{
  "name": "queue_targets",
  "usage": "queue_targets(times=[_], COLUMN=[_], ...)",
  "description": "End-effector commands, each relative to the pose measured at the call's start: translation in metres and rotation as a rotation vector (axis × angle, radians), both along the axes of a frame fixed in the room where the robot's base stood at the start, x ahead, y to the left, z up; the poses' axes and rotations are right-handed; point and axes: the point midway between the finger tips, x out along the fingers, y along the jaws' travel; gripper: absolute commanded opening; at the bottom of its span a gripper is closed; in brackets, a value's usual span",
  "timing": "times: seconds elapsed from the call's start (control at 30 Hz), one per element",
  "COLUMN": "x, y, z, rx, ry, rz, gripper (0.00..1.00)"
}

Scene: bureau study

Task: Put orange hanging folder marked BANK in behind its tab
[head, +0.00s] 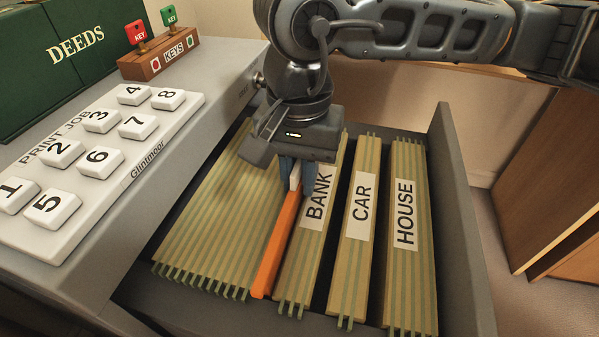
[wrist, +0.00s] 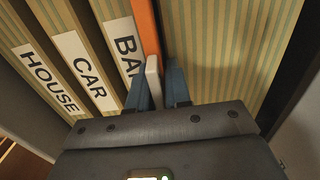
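The orange hanging folder (head: 279,245) stands in the open drawer, just left of the folder block with the BANK tab (head: 318,198) in the head view. My gripper (head: 296,178) is shut on the folder's pale grip piece at its far end. In the wrist view, my gripper's blue fingers (wrist: 163,88) flank that pale piece, and the orange folder (wrist: 146,27) runs up from it. The BANK label (wrist: 127,45) is beside it, partly hidden by a finger. I cannot tell how deep the folder sits or whether it touches the BANK block.
The CAR (head: 361,205) and HOUSE (head: 404,212) blocks stand to the right, with narrow gaps between. A wide unlabelled folder block (head: 215,215) stands left. The drawer's right wall (head: 465,220) rises alongside. A numbered print-job panel (head: 95,150), key rack (head: 160,58) and green DEEDS box (head: 75,50) sit on top.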

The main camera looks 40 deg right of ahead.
Motion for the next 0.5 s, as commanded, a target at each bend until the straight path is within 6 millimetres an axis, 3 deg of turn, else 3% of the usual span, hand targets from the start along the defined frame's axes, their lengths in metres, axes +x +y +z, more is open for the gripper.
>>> queue_targets(times=[0.3, 0.5], x=[0.0, -0.0001], y=[0.0, 0.0001], z=[0.0003, 0.0004], rx=[0.001, 0.001], ry=[0.001, 0.001], rz=[0.0, 0.0], gripper=[0.47, 0.47])
